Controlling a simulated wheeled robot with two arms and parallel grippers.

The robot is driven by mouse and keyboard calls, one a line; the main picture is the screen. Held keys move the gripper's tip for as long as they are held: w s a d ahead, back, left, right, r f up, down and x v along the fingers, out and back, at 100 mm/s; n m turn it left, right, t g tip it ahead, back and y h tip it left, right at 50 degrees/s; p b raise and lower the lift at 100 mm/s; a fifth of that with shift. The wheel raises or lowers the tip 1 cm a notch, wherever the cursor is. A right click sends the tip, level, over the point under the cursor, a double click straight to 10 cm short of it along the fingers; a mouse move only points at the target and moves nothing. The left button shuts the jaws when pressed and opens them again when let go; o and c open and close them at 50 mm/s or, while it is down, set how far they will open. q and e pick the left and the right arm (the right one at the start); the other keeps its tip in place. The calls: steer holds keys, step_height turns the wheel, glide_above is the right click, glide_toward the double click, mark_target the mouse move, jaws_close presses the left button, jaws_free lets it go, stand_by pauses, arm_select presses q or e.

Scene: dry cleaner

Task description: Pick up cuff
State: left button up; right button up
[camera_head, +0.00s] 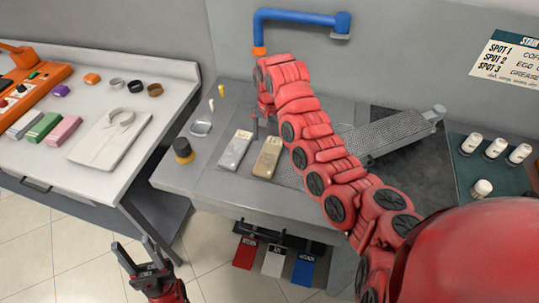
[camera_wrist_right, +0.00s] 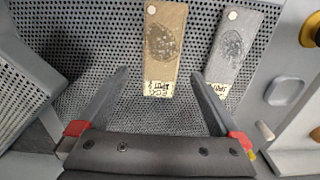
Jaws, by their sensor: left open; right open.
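Two flat strips that look like cuffs lie on the perforated board. One is tan (camera_head: 267,157), with a dark stain and a label with "EGG" on it. The other is grey (camera_head: 236,150), to its left, also stained. In the right wrist view the tan cuff (camera_wrist_right: 164,42) lies ahead between the fingers, and the grey cuff (camera_wrist_right: 229,47) is beyond the right finger. My right gripper (camera_wrist_right: 161,74) is open and empty; in the head view it is mostly hidden by its arm. My left gripper (camera_head: 132,243) is open and empty, low in front of the tables.
A left table (camera_head: 179,67) holds a folded shirt (camera_head: 105,145), several small rings, coloured blocks and an orange device (camera_head: 30,80). White-capped bottles (camera_head: 495,147) stand at right.

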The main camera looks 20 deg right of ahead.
mark_target(270, 154)
steer(key=shift+f+p, duration=0.35)
steer(key=shift+f, duration=0.85)
steer(key=shift+f+p, duration=0.2)
steer(key=shift+p, duration=0.25)
step_height(270, 154, down, 4)
steer(key=shift+a+r+p, duration=0.1)
steer(key=shift+p, duration=1)
steer(key=shift+w+f, duration=0.1)
steer(key=shift+f, duration=0.35)
steer(key=c, duration=1.2)
